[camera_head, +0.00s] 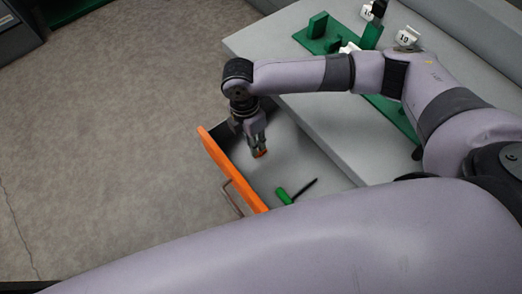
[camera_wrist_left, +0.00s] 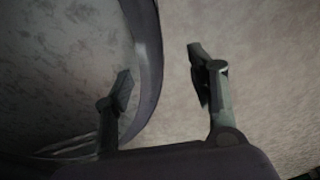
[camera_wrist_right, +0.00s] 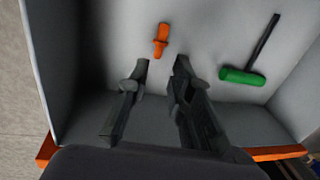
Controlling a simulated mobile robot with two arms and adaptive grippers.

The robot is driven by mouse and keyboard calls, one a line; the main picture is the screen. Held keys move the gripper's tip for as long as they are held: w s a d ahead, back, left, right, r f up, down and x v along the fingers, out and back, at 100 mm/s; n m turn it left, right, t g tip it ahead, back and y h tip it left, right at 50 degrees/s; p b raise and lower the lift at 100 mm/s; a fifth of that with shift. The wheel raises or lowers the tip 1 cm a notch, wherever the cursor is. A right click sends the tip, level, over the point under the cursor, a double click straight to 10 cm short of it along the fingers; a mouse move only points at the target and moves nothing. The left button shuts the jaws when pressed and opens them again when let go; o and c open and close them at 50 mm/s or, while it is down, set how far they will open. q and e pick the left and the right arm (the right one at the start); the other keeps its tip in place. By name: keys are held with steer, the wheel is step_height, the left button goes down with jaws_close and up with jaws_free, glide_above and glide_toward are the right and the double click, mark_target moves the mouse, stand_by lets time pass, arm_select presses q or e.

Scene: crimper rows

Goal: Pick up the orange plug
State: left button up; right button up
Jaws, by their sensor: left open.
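The orange plug (camera_wrist_right: 161,40) lies on the floor of the open grey drawer in the right wrist view. In the head view only a bit of the plug (camera_head: 261,154) shows below the right fingers. My right gripper (camera_wrist_right: 161,65) is open and empty, pointing down into the drawer. In the right wrist view the plug appears just beyond its fingertips, in line with the gap between them. In the head view this gripper (camera_head: 257,146) partly hides the plug. My left gripper (camera_wrist_left: 160,68) is open and empty in the left wrist view, away from the plug.
The drawer has an orange front (camera_head: 231,169). A green-handled tool (camera_wrist_right: 242,76) with a dark shaft lies in it, right of the plug. A grey worktop (camera_head: 335,118) with green fixtures (camera_head: 318,36) and numbered white tags (camera_head: 407,37) stands beside the drawer.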

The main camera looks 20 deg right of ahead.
mark_target(260, 153)
steer(key=shift+f, duration=0.6)
steer(key=f, duration=0.4)
steer(key=shift+s+d+f, duration=0.15)
steer(key=shift+d+f, duration=0.05)
steer(key=shift+d, duration=0.1)
arm_select(q)
steer(key=shift+s+f, duration=0.15)
steer(key=shift+s, duration=0.65)
arm_select(e)
steer(key=c, duration=0.3)
arm_select(q)
steer(key=shift+w, duration=0.2)
arm_select(e)
steer(key=shift+c, duration=0.3)
arm_select(q)
steer(key=shift+d, duration=0.1)
arm_select(e)
steer(key=shift+r, duration=0.1)
